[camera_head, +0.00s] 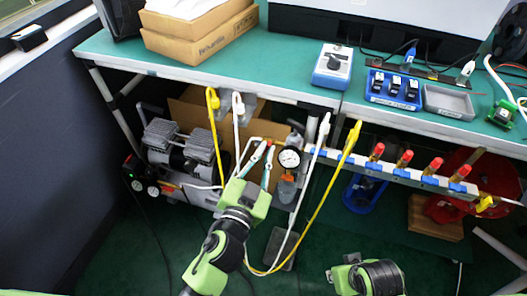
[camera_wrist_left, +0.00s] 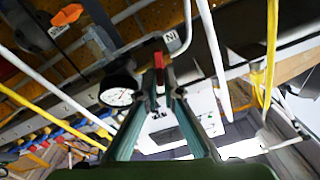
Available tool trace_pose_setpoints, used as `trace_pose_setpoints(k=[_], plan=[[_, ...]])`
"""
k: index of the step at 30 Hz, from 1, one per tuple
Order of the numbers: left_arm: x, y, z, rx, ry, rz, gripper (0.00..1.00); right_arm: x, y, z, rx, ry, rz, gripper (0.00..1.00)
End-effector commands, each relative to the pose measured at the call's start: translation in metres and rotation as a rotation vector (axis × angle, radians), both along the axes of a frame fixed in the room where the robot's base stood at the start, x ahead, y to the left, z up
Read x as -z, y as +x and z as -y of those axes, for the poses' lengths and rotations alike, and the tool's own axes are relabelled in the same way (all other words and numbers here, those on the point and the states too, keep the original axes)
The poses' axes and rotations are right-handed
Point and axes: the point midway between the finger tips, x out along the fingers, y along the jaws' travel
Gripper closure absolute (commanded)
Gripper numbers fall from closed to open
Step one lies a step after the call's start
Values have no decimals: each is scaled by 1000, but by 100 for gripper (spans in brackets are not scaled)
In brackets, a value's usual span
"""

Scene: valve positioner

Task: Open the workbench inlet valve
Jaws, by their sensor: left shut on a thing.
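My left gripper (camera_head: 263,157) reaches up from below to the piping under the workbench, just left of a round pressure gauge (camera_head: 289,158). In the left wrist view, its two teal fingers (camera_wrist_left: 164,88) come together around a small upright red handle (camera_wrist_left: 158,61), apparently the inlet valve's. They are shut on it. The gauge (camera_wrist_left: 117,95) shows left of the fingers there. The valve body is mostly hidden by the fingers. Part of my right arm (camera_head: 368,277) shows at the bottom of the head view; its fingers are not visible.
Yellow (camera_head: 341,180) and white hoses hang around my left arm. A manifold with several red-topped valves (camera_head: 404,158) runs along the bench front to the right. A compressor (camera_head: 182,150) stands at left under the workbench (camera_head: 270,70). Open green floor lies in front.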

Motion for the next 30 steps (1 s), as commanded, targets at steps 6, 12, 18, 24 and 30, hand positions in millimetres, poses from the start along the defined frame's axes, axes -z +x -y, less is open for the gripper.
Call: trace_pose_setpoints(k=[6, 12, 18, 24, 30], plan=[[0, -1, 2, -1, 196, 64, 100, 6, 5, -1, -1, 1, 5, 76], [2, -1, 4, 0, 378, 123, 100, 12, 6, -2, -2, 3, 3, 76], [4, -2, 5, 1, 559, 182, 100, 18, 4, -3, -2, 4, -4, 76], [6, -2, 6, 1, 739, 240, 100, 23, 2, -3, -2, 3, -10, 76], [8, -2, 7, 1, 901, 293, 100, 24, 2, -3, -2, 3, -11, 76]])
